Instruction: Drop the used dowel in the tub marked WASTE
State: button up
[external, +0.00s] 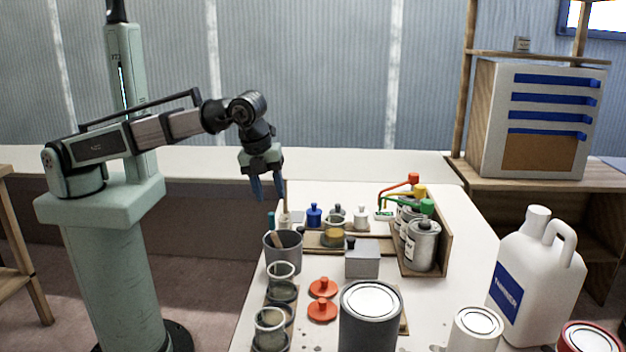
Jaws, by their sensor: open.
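My gripper (268,190) is open, pointing down with blue fingers, above the far left end of the white bench. A thin upright wooden stick (285,194) shows just right of the fingers; I cannot tell whether it stands between them or behind them. A dark grey tub (284,260) stands at the bench's left edge, below and nearer than the gripper. A short wooden stick (274,240) leans inside that tub. I cannot tell which stick is the used dowel. No WASTE lettering is readable in this view.
The white bench (455,290) is crowded. Glass jars (270,327), red lids (322,310), a grey box (362,259) and a large grey can (368,320) stand nearer. Small bottles (314,214) and a rack of cans with coloured levers (422,245) stand behind. A white jug (535,265) is at right.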

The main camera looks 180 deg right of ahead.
notch_tip(320, 180, up, 9)
jog(key=d, duration=0.1)
jog(key=shift+w+d, duration=0.3)
jog(key=shift+w, duration=0.15)
jog(key=shift+f, duration=0.1)
dwell(0.4)
